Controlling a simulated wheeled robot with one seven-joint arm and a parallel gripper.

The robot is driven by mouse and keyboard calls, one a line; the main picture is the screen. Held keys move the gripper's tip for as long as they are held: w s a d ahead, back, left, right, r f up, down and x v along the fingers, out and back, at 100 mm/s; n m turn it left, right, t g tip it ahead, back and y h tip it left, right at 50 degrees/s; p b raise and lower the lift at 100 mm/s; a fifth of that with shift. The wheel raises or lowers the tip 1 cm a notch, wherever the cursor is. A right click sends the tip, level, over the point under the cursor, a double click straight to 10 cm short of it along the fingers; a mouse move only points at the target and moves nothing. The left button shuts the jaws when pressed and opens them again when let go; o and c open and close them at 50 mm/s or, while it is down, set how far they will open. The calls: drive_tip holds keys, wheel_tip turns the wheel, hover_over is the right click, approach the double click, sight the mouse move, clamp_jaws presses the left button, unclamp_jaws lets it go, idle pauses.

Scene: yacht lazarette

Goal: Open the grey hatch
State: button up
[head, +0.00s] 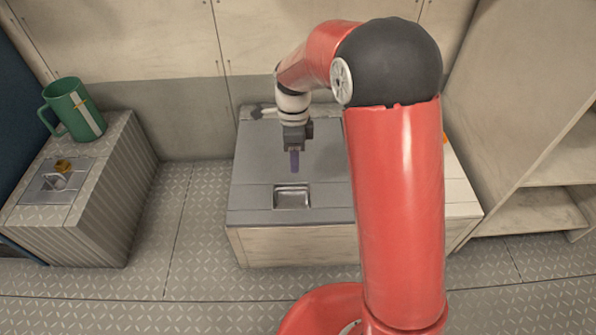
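The grey hatch (262,158) lies flat on top of the low locker in the middle of the head view. A recessed metal pull (292,196) is set near its front edge. My gripper (295,163) points down above the hatch, just behind the pull in the picture. A narrow purple part shows at the gripper's tip, and I cannot tell whether the fingers are apart. No contact between gripper and pull is visible. My red arm hides the right part of the hatch.
Open shelves (540,190) stand at the right. The tread-plate floor (180,250) between box and locker is clear.

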wheel_tip(320, 180, down, 7)
drive_tip(key=s+b, duration=0.1)
drive_tip(key=shift+s, duration=0.35)
clamp_jaws()
